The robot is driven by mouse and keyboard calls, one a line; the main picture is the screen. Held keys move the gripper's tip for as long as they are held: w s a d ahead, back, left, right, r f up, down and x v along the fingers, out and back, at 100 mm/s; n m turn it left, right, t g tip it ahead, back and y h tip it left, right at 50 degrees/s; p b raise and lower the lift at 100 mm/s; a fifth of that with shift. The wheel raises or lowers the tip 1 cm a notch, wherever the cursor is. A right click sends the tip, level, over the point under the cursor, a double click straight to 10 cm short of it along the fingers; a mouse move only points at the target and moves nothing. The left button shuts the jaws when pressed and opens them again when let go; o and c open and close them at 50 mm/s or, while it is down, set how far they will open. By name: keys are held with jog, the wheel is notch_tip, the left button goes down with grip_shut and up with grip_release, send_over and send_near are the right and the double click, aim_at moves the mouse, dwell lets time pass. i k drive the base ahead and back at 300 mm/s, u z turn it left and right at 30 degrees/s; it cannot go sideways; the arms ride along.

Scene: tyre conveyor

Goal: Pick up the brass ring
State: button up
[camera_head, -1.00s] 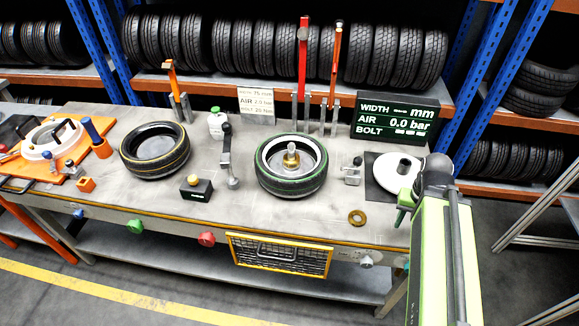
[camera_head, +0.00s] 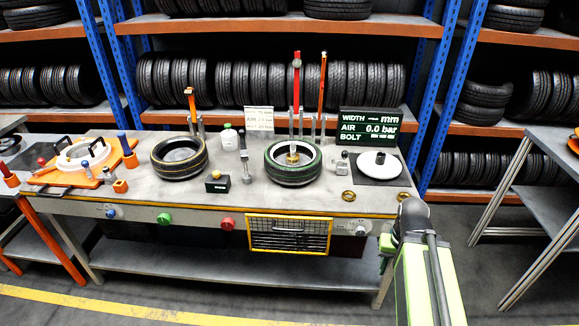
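A small brass ring (camera_head: 348,196) lies flat on the grey workbench (camera_head: 300,199) near its front edge, in front of the white disc. A second brass-coloured ring-like piece (camera_head: 403,197) lies further right, near the bench's right corner. My lime-green arm rises at the lower right, with a dark joint on top. A green part at its left side (camera_head: 385,254) looks like the end of my gripper. It is apart from both rings, lower and to the right of the first. Its fingers are too hidden to show whether they are open.
A green-striped tyre (camera_head: 293,178) with a brass hub piece and a yellow-striped tyre (camera_head: 179,172) lie on the bench. A white disc (camera_head: 378,163) sits on a dark mat behind the ring. A black display (camera_head: 367,127) stands behind. Another table (camera_head: 553,190) is at right.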

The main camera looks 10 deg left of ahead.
aim_at(291, 160)
jog(key=u, duration=0.35)
jog(key=i, duration=0.95)
jog(key=u, duration=1.25)
jog(key=i, duration=1.15)
jog(key=u, duration=0.45)
jog(key=k, duration=0.75)
jog(key=u, duration=0.2)
jog(key=i, duration=0.75)
jog(key=z, duration=0.15)
